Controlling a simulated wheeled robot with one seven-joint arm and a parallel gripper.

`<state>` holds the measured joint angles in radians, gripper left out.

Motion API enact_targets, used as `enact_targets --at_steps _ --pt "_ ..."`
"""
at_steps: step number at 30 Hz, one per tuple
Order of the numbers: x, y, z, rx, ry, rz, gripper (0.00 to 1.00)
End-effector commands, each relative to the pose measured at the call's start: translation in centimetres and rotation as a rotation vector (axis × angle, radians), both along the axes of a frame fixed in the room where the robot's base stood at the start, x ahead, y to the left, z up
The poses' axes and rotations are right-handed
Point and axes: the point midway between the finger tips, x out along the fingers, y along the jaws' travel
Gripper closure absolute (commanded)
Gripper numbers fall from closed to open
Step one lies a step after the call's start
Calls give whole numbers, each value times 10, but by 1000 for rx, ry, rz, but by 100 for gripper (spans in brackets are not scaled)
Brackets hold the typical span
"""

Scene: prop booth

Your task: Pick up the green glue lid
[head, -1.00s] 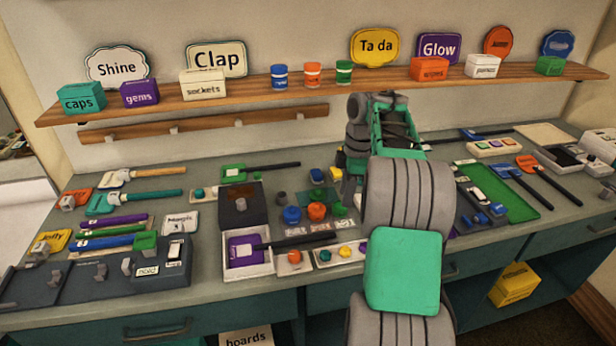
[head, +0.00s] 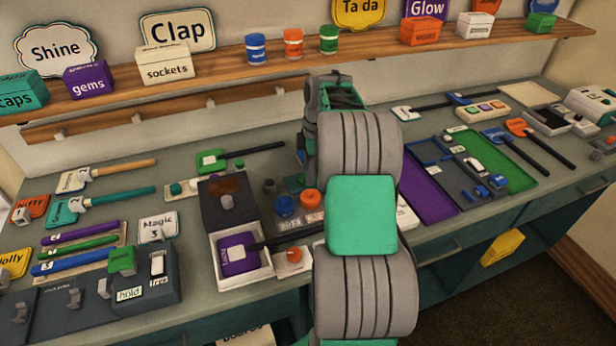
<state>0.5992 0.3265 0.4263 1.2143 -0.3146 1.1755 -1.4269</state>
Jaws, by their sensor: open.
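The green glue lid cannot be made out on the worktop now. My arm covers the spot just right of the orange lid (head: 310,200), where a small green round piece showed earlier. A blue lid (head: 285,206) sits left of the orange one. A green jar (head: 328,39) stands on the shelf, right of an orange jar (head: 293,42) and a blue jar (head: 256,48). My arm reaches over the worktop from the bottom centre. Its links hide my gripper, so its distance from the lids cannot be told.
A wooden shelf (head: 200,79) runs along the back wall above the worktop. A dark box (head: 228,202) and a white tray with a purple piece (head: 238,254) stand left of my arm. A purple tray (head: 428,192) and a green tray (head: 500,160) lie to its right.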

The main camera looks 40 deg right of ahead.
Motion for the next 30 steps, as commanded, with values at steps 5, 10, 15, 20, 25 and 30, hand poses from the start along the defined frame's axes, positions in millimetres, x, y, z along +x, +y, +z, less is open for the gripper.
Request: enact_targets --at_steps 5,10,15,20,25,30 --pt "1 1 -2 -1 -1 2 59" --pt "1 2 -1 0 0 3 70" --pt "1 2 -1 0 0 3 84" --pt "1 2 -1 0 0 3 97" --pt "1 2 -1 0 0 3 100" --pt "1 2 -1 -1 -1 3 100"
